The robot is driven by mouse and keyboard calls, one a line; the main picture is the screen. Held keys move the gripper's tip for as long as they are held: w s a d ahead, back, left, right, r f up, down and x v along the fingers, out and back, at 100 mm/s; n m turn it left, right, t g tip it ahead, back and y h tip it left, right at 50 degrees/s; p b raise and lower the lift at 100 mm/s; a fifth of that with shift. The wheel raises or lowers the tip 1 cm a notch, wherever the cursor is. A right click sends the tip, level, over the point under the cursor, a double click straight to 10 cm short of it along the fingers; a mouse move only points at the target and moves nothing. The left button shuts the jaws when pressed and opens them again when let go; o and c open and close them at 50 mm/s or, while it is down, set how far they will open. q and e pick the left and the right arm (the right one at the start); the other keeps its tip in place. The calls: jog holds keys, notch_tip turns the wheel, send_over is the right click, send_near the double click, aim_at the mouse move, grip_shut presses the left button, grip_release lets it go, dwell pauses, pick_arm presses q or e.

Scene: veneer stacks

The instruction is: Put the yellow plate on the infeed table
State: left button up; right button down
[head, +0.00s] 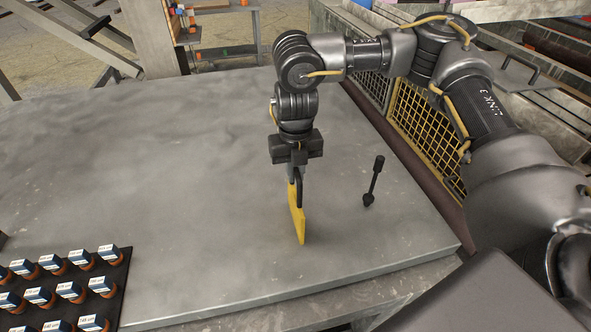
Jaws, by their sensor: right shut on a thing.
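The yellow plate (297,222) is a thin flat piece held upright on its edge. My right gripper (296,190) points down and is shut on the upper part of the yellow plate. The plate's lower end is at or just above the grey table top (180,170); I cannot tell whether it touches. Which surface is the infeed table is not marked in this view. My left gripper does not show.
A dark tool with a thin handle (376,175) is on the table right of the plate. A black tray (122,285) with several labelled blocks sits at the lower left. Yellow mesh panels (425,125) stand beyond the right edge. The table's middle and left are clear.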

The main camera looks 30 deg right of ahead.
jog(key=shift+f, duration=0.2)
jog(key=c, duration=1.5)
grip_release()
jog(key=shift+o, duration=0.2)
notch_tip(320, 180, up, 12)
jog(key=b, duration=0.2)
jog(key=shift+r, duration=0.2)
